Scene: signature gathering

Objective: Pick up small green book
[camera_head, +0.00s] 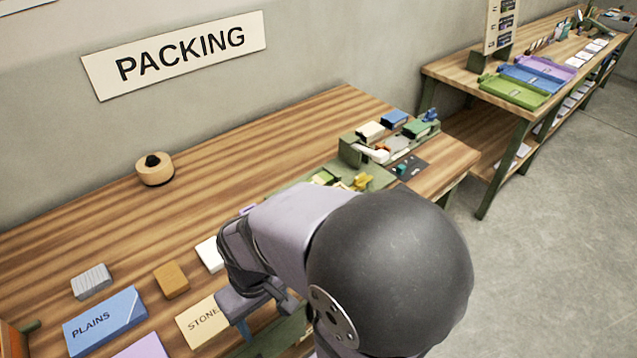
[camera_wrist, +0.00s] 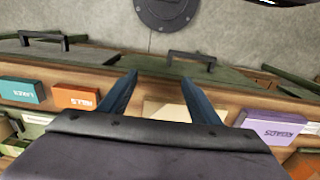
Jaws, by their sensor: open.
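Two small green pieces show in the head view, and I cannot tell which is the small green book. One green piece (camera_head: 323,177) lies in the green tray partly behind my arm. The other green block (camera_head: 419,128) sits on the rack at the table's right end. My gripper (camera_head: 262,312) is low at the table's front, beside the cream STONE block (camera_head: 195,320), far to the left of both green pieces. In the wrist view my gripper (camera_wrist: 160,80) has its two blue fingers spread. Nothing is held between them. My arm hides part of the table.
A blue PLAINS block (camera_head: 105,320), a brown block (camera_head: 171,280) and a grey block (camera_head: 91,281) lie on the left. The wrist view shows a purple ROADS block (camera_wrist: 272,128) and green handled panels (camera_wrist: 205,72).

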